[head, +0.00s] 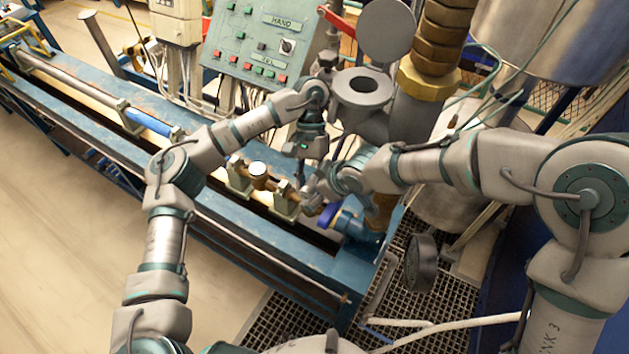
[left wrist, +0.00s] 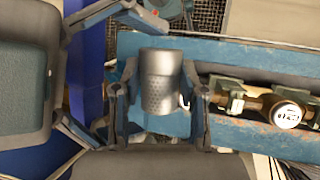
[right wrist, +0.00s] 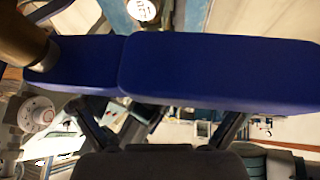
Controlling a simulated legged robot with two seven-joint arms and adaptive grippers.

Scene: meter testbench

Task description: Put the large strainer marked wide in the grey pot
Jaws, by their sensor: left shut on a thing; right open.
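A metal strainer (left wrist: 162,85) with a perforated lower wall and a small hook at its side is between the fingers of my left gripper (left wrist: 160,105), which is shut on it. No marking on it is readable. In the head view my left gripper (head: 310,158) hangs above the blue bench, left of and below the grey pot (head: 362,90); the strainer cannot be made out there. The pot's mouth is open, with its round lid (head: 386,30) raised behind it. My right gripper (head: 314,193) is open, close to a blue handle (head: 328,214); contact cannot be told.
The blue handle (right wrist: 215,75) spans the right wrist view. A brass meter (head: 259,172) sits on the blue bench (head: 255,250). A brass-nutted pipe (head: 432,80) stands right of the pot. A control panel (head: 262,45) stands behind the bench. A black gauge (head: 420,262) is at front right.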

